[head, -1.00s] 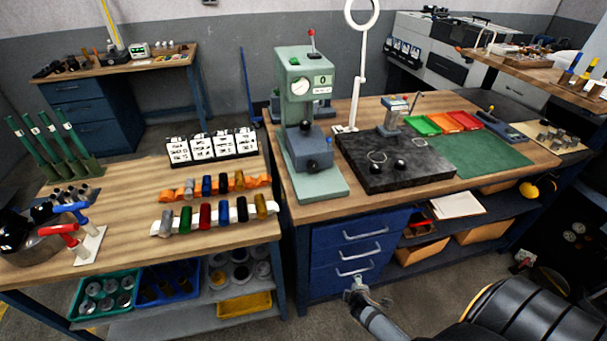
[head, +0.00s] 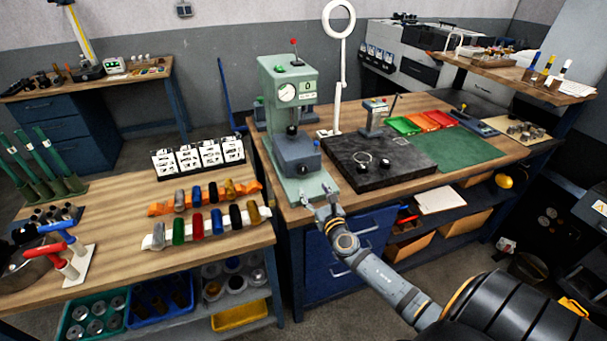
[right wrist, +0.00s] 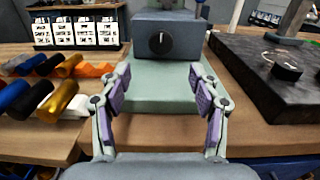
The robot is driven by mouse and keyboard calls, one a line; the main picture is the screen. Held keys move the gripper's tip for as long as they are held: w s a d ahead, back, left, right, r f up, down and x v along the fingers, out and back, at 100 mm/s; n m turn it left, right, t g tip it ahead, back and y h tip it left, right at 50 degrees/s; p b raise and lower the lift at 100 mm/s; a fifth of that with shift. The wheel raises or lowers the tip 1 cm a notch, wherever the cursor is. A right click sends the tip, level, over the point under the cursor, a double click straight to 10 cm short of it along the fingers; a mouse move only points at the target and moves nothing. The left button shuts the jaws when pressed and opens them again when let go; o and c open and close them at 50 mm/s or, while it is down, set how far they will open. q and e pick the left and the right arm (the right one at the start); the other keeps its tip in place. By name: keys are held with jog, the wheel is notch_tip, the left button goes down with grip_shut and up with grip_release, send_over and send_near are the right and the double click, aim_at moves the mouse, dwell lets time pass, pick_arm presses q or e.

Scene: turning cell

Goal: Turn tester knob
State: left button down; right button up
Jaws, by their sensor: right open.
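The tester (head: 288,110) is a tall green machine with a round dial, standing at the left end of the right workbench. Its knob (right wrist: 160,43) is a black disc with a pale mark, on the front of the dark grey block (right wrist: 178,28); it also shows in the head view (head: 316,144). My right gripper (head: 320,203) is at the bench's front edge, before the tester's base. In the right wrist view its purple-padded fingers (right wrist: 163,95) are spread and empty, with the knob beyond and above them, apart. My left gripper is not in view.
Coloured rolls (head: 208,224) and white cards stand on the left bench (head: 120,215). A white ring lamp (head: 338,60) rises behind. The green mat (head: 455,148) is clear.

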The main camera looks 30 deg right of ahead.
aim_at(303, 172)
jog(key=shift+w+r, duration=0.1)
jog(key=shift+w, duration=0.2)
jog(key=b+x, duration=0.1)
jog(key=x, duration=0.8)
jog(key=shift+w+d, duration=0.25)
jog(key=shift+w, duration=0.1)
jog(key=c, duration=1.1)
jog(key=shift+c, duration=0.2)
jog(key=shift+m, duration=0.3)
